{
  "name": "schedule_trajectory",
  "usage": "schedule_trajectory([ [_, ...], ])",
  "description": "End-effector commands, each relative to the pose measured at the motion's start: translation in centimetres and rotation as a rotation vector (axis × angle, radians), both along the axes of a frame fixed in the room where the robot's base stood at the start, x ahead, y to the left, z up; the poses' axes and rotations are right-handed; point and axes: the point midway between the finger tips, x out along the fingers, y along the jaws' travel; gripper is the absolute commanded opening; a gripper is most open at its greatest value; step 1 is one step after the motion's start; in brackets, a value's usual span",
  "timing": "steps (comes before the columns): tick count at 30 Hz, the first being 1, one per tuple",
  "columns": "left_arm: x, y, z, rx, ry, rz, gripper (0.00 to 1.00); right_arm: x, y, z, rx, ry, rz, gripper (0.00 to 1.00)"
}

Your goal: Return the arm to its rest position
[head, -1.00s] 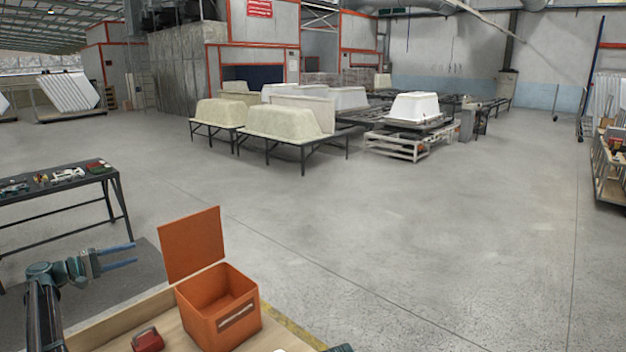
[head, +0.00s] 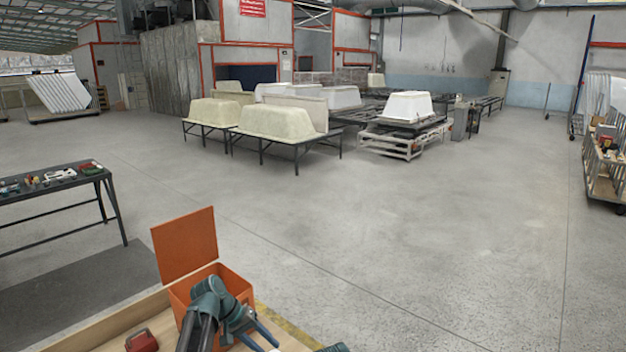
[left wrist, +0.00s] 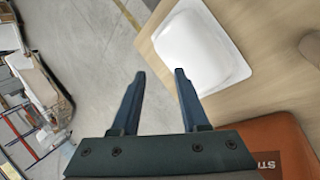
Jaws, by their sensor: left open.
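My left arm reaches up from the bottom of the head view, in front of the open orange box (head: 184,290). My left gripper (head: 260,341) points down and right, beside the box's front right side, partly at the picture's lower edge. In the left wrist view the left gripper (left wrist: 161,74) is open, with nothing between its two dark blue fingers. A small teal piece, perhaps of my right arm, shows at the bottom edge of the head view; no right fingers show.
The box stands on a wooden table (head: 100,326) with its lid raised. A red object (head: 142,341) lies left of it. In the left wrist view, a white tray (left wrist: 198,50) sits on the wood near the fingers. A dark workbench (head: 62,188) stands at left; open floor lies beyond.

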Motion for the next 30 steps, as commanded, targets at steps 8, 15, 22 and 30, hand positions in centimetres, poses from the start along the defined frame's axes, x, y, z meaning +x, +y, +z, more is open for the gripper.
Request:
schedule_trajectory([
  [8, -13.5, -6.6, -3.1, 0.381, 0.014, -0.292, 0.45, 0.0, 0.0, 0.0, 0.000, 0.000, 0.000, 0.50],
  [15, -19.4, -7.0, -3.5, 0.608, -0.021, -0.444, 0.45, 0.0, 0.0, 0.0, 0.000, 0.000, 0.000, 0.50],
  [22, -20.7, -6.8, -3.4, 0.678, -0.037, -0.485, 0.45, 0.0, 0.0, 0.0, 0.000, 0.000, 0.000, 0.50],
  [30, -20.6, -6.8, -3.4, 0.678, -0.037, -0.484, 0.45, 0.0, 0.0, 0.0, 0.000, 0.000, 0.000, 0.50],
])
